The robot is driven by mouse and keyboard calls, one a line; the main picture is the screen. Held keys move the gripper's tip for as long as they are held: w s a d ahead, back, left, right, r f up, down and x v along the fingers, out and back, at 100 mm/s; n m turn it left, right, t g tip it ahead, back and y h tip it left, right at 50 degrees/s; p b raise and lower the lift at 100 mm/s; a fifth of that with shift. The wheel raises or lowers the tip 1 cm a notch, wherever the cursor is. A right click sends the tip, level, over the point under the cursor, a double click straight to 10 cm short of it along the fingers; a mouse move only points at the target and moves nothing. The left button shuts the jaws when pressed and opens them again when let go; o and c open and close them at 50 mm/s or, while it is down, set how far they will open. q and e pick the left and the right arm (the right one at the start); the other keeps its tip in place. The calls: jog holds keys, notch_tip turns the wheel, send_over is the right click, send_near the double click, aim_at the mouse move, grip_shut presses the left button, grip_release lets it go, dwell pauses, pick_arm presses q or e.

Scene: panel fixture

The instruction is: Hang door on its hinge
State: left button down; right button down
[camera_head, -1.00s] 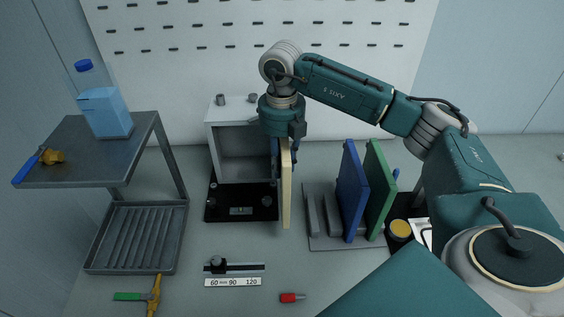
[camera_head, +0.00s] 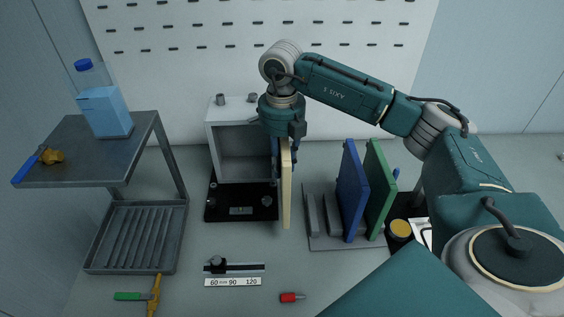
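A pale cream door panel (camera_head: 286,190) stands upright, seen nearly edge-on, at the right side of the open grey cabinet (camera_head: 243,146). My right gripper (camera_head: 284,152) comes down from above and is shut on the upper part of the door panel. My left gripper is not in view.
A rack (camera_head: 320,240) at the right holds a blue panel (camera_head: 351,190) and a green panel (camera_head: 376,190). A shelf stand (camera_head: 90,170) with a blue bottle (camera_head: 104,105) is at the left. A gauge (camera_head: 234,268) and a red-tipped part (camera_head: 291,297) lie in front.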

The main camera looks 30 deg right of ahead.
jog(key=shift+f+b, duration=1.25)
jog(key=shift+f, duration=0.5)
jog(key=c, duration=1.4)
grip_release()
notch_tip(320, 180, up, 12)
jog(key=shift+r, duration=0.1)
